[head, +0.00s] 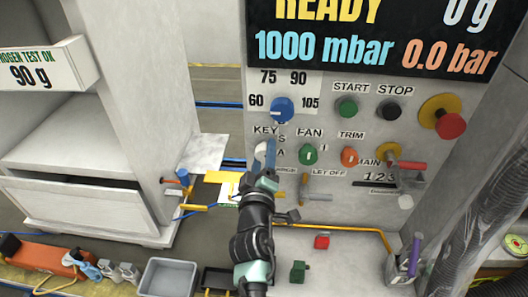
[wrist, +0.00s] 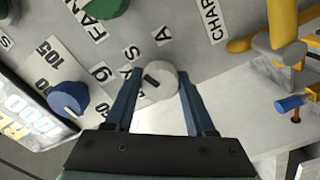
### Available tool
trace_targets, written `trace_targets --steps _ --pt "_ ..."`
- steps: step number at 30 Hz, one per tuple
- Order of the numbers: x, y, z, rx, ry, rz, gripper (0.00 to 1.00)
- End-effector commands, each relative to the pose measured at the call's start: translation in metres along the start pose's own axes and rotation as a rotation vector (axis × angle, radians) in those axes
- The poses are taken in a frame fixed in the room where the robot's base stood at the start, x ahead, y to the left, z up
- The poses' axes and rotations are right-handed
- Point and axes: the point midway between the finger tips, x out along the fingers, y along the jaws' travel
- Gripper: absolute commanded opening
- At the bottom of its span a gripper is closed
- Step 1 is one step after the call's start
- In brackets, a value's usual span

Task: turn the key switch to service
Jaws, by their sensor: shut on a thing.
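The key switch (wrist: 165,88) is a pale round knob with a short dark mark on its face. In the wrist view the mark is slanted, its upper-left end on the side of the letter S; I cannot tell the exact setting. My gripper (wrist: 158,77) has its two blue fingers on either side of the knob and is shut on it.
A blue dial (head: 282,109) sits just above the switch, and a green FAN knob (head: 308,154) is to its right. Further right are an orange TRIM knob (head: 349,156) and a red mushroom button (head: 450,125). Yellow pipework (wrist: 282,30) is near the gripper's right side.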

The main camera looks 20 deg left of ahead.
Motion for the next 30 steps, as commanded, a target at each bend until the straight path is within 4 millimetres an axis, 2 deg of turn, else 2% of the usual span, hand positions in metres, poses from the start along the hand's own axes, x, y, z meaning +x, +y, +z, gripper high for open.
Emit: trace_targets --steps 9,25,26,30 --pt "0.0001 0.0007 -0.0009 -0.120 0.001 0.001 0.00" --pt "0.0001 0.0003 -0.0010 -0.143 0.002 0.001 0.00" --pt "0.0001 0.0003 -0.0010 -0.143 0.002 0.001 0.57" --pt "0.0001 0.0003 -0.0009 -0.143 0.002 0.001 0.82"
